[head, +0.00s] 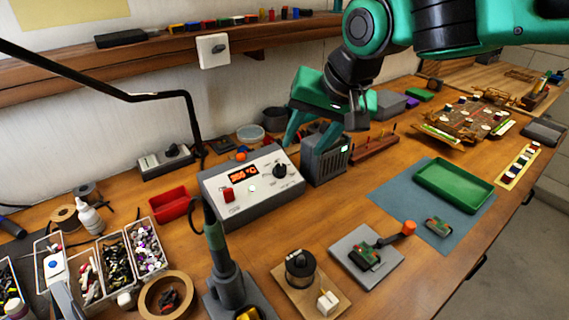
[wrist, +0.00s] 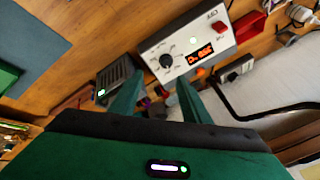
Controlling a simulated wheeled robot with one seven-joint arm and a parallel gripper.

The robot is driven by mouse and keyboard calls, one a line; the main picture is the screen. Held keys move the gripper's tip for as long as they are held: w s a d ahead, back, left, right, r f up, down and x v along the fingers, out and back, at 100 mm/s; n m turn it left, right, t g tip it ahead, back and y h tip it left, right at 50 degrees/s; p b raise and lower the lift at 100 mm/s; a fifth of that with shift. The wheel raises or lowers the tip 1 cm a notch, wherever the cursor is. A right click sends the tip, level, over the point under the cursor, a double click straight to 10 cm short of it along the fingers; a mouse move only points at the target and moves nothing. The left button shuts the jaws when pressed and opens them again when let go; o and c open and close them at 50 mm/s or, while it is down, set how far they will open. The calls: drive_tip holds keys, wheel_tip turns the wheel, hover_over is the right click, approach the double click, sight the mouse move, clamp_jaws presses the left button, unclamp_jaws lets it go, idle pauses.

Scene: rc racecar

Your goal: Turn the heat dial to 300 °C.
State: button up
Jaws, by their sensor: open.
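The grey-white station (head: 247,206) stands on the bench, with a red-lit display (head: 243,174) that seems to read 350 °C. Its heat dial (head: 281,170) is a black round knob with a pointer, right of the display, with printed marks around it. In the wrist view the station appears upside down, and the dial (wrist: 166,62) shows just beyond the fingers. My gripper (head: 308,142) is open and empty, its green fingers apart, above and behind the right end of the station. The fingers also show in the wrist view (wrist: 160,92), apart from the dial.
A grey vented box (head: 325,162) stands close right of the station. A soldering iron in its stand (head: 226,270) rises in front of it. A red bin (head: 172,204) is at its left. A black lamp arm (head: 120,92) crosses the left.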

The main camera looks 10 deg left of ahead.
sight(282, 168)
drive_tip(key=x, duration=0.3)
drive_tip(key=a+x, duration=0.1)
drive_tip(key=x, duration=0.7)
drive_tip(key=shift+s+a+r, duration=0.15)
drive_tip(key=shift+r, duration=0.05)
drive_tip(key=shift+c, duration=0.6)
drive_tip(key=c, duration=0.9)
